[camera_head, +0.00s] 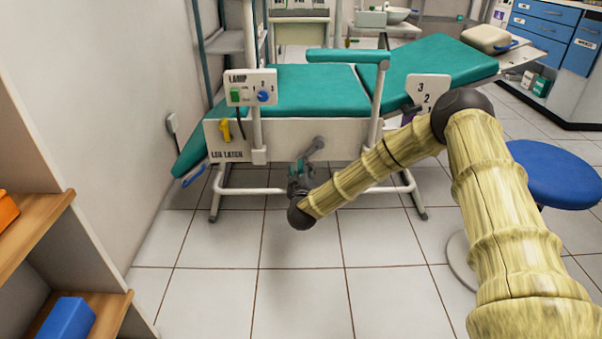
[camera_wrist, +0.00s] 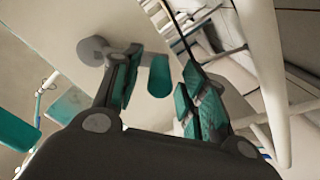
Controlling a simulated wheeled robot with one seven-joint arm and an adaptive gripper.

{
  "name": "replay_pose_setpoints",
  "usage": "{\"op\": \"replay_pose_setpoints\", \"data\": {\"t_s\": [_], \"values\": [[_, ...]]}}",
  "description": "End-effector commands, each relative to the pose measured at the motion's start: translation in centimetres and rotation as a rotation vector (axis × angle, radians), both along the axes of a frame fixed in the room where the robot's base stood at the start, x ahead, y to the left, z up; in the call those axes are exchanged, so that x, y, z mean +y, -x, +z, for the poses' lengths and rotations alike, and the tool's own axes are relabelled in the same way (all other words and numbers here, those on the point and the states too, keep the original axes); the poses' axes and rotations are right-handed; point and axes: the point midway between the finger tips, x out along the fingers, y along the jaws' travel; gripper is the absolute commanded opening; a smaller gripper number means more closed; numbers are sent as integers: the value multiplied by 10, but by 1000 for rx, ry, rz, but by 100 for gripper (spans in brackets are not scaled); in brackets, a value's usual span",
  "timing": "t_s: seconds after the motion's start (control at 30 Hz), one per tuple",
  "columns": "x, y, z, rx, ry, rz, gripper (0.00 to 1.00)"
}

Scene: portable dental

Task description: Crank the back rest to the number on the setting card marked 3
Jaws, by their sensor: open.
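The dental chair has green pads, and its back rest (camera_head: 445,62) slopes up to the right. A white plate (camera_head: 428,90) beside the back rest carries the numbers 3 and 2; its lower part is partly hidden by my arm. A grey crank hub (camera_head: 318,142) sits on the chair's white side panel. In the wrist view the hub (camera_wrist: 92,50) has a grey arm leading to a green handle (camera_wrist: 160,76). My gripper (camera_head: 302,170) is open in front of the crank. In the wrist view the handle shows between its fingers (camera_wrist: 162,98); I cannot tell whether they touch it.
A lamp control panel (camera_head: 250,88) with a green switch and blue dial stands on a post at left. A yellow leg latch (camera_head: 225,131) is on the side panel. A blue stool (camera_head: 555,172) is at right, a wooden shelf (camera_head: 100,310) at left. The floor between is clear.

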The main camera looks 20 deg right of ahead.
Motion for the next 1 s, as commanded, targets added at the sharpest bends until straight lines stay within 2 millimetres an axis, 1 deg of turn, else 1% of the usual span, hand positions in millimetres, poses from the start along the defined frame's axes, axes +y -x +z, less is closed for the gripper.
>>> {"op": "replay_pose_setpoints", "data": {"t_s": [0.1,0.2,0.5,0.57,0.6,0.73,1.0], "values": [[-3,-9,-1,-2,-2,-2,43],[-4,-13,0,0,-1,0,43],[-4,-14,0,0,-1,0,43],[-4,-14,0,0,-1,0,32],[-4,-14,0,0,-1,0,24],[-4,-14,0,0,-1,0,1],[-4,-14,1,0,1,0,0]]}}
